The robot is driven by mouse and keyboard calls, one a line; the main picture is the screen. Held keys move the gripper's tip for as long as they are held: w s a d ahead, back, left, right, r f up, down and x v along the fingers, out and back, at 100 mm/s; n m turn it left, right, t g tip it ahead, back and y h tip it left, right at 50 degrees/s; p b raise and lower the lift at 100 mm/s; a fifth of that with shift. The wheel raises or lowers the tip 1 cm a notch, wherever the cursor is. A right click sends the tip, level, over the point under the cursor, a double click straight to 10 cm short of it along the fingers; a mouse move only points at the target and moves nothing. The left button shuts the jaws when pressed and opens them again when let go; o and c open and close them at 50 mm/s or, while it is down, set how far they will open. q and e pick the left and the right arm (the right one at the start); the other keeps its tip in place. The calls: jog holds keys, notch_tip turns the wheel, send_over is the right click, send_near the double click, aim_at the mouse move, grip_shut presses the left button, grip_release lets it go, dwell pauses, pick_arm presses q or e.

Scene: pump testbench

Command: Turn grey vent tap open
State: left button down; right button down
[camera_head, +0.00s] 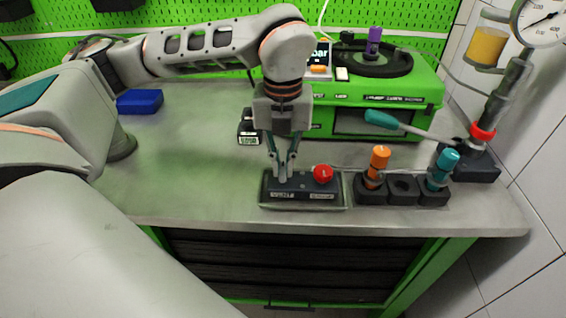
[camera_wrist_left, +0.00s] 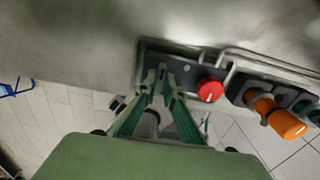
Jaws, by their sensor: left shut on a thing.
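A dark valve block (camera_head: 302,190) with labels on its front face lies near the front edge of the bench. A red knob (camera_head: 323,173) sits on its right half and also shows in the left wrist view (camera_wrist_left: 210,90). My left gripper (camera_head: 284,176) points down at the left half of the block, above the vent label. Its fingers are closed around the grey vent tap, which they mostly hide. In the left wrist view my left gripper (camera_wrist_left: 158,84) reaches the block left of the red knob. The tap's angle cannot be told. My right gripper is not in view.
Right of the block, a dark holder (camera_head: 403,189) carries an orange-topped part (camera_head: 379,158) and a teal-topped part (camera_head: 446,162). A green pump unit (camera_head: 420,85) stands behind, with a teal-handled lever (camera_head: 385,121).

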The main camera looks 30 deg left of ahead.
aim_at(283, 168)
pick_arm(q)
jog(key=shift+w+r, duration=0.1)
dwell(0.3)
jog(key=c, duration=2.1)
grip_release()
jog(key=shift+c, duration=0.2)
notch_tip(283, 168, up, 12)
